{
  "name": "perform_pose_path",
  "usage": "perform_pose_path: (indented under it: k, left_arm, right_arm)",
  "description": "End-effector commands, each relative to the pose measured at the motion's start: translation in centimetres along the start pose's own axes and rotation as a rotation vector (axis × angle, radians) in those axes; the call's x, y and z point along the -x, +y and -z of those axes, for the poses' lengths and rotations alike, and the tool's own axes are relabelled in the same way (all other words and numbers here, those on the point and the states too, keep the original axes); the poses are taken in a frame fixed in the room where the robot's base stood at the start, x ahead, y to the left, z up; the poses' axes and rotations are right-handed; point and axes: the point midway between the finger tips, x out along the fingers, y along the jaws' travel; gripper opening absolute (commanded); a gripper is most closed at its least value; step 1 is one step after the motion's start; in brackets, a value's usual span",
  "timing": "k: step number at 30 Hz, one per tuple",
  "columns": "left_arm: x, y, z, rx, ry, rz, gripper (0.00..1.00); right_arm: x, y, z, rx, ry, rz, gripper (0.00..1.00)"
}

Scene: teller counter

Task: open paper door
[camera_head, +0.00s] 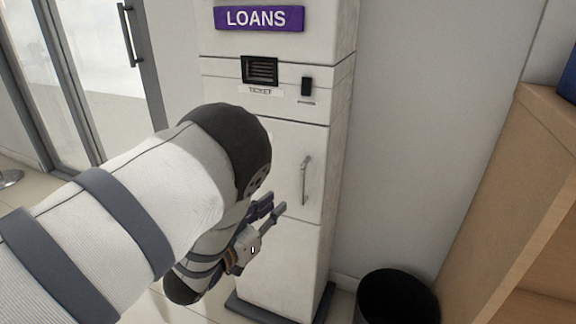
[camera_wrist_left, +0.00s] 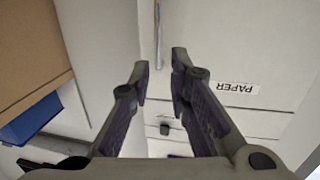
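The paper door (camera_head: 286,160) is a white panel on the front of a kiosk and looks closed. Its vertical metal handle (camera_head: 306,180) is on the door's right side. An upside-down PAPER label (camera_wrist_left: 237,88) shows in the left wrist view. My left gripper (camera_head: 274,206) is in front of the door, to the left of and below the handle. In the left wrist view, its fingers (camera_wrist_left: 159,68) are apart with nothing between them, and the handle (camera_wrist_left: 157,20) lies beyond the tips. My right gripper is not in view.
The kiosk has a purple LOANS sign (camera_head: 259,18) and a ticket slot (camera_head: 260,70) above the door. A black bin (camera_head: 398,298) stands on the floor to its right. A wooden shelf unit (camera_head: 492,190) is further right. A glass door (camera_head: 92,70) is at the left.

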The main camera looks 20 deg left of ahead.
Motion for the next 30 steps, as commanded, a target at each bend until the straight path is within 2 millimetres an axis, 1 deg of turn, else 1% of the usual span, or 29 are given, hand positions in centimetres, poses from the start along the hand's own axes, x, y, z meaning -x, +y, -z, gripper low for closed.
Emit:
perform_pose_path:
  k: [3,5,7,15,18,21,23,30]
  left_arm:
    - [-0.7,0.4,1.1,-0.002,0.040,-0.023,0.17]
    - [-1.3,0.4,1.2,-0.002,0.047,-0.026,0.17]
    - [-2.5,0.5,1.3,-0.003,0.048,-0.025,0.17]
    - [-9.3,0.6,1.3,-0.002,0.044,-0.024,0.17]
    - [-11.1,0.6,1.4,-0.003,0.042,-0.023,0.17]
    - [-12.2,0.6,1.5,-0.002,0.041,-0.022,0.17]
    - [-12.5,0.6,1.6,-0.002,0.041,-0.022,0.17]
    - [-12.6,0.6,1.7,-0.002,0.041,-0.021,0.17]
  right_arm:
    - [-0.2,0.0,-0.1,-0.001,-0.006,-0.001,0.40]
    - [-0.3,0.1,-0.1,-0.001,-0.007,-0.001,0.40]
    - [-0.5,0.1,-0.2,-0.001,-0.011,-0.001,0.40]
    - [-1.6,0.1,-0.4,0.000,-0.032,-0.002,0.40]
    - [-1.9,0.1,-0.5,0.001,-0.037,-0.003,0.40]
    - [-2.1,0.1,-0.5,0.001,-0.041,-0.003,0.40]
    - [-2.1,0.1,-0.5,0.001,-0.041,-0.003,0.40]
    - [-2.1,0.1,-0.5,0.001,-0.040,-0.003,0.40]
